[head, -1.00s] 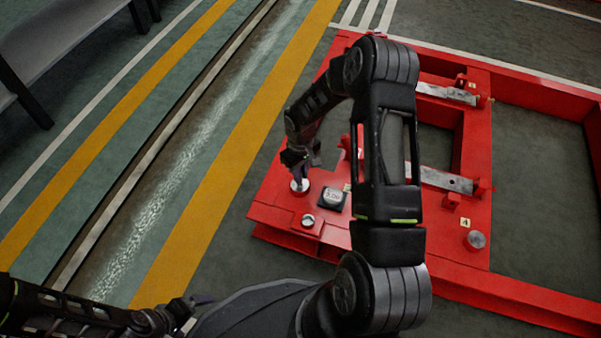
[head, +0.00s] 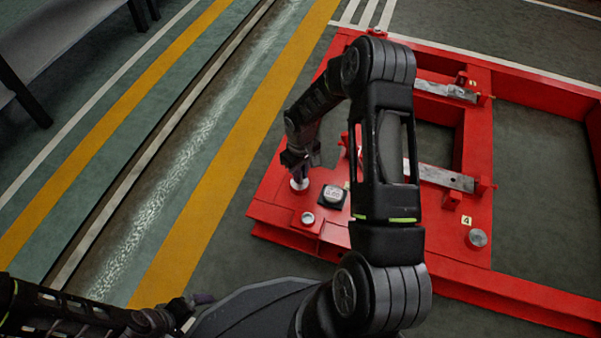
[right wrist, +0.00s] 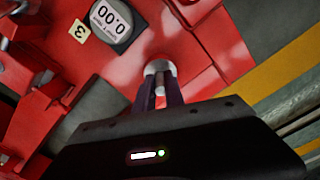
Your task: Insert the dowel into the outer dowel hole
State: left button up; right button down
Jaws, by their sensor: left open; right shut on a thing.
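My right gripper (head: 300,178) is shut on a small, pale metal dowel (right wrist: 160,89), with the jaws pointing down at the red frame (head: 280,213). In the right wrist view the gripper (right wrist: 160,95) has the dowel between its two dark fingers. The dowel's end overlaps a round silver boss (right wrist: 158,66) on the red plate; the boss also shows in the head view (head: 299,186). I cannot tell whether the dowel is in a hole there, since the fingers hide the spot. My left gripper (head: 200,305) is open and empty at the lower left, away from the frame.
Another silver round piece (head: 307,218) is on the near corner. A silver cylinder (head: 477,238) stands farther right. The striped floor at left is clear.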

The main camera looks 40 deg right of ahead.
jog(key=shift+f+b, duration=0.75)
jog(key=shift+f, duration=0.35)
jog(key=c, duration=1.3)
grip_release()
jog(key=shift+c, duration=0.2)
notch_tip(320, 180, up, 8)
jog(key=p, duration=0.3)
jog(key=shift+p, duration=0.3)
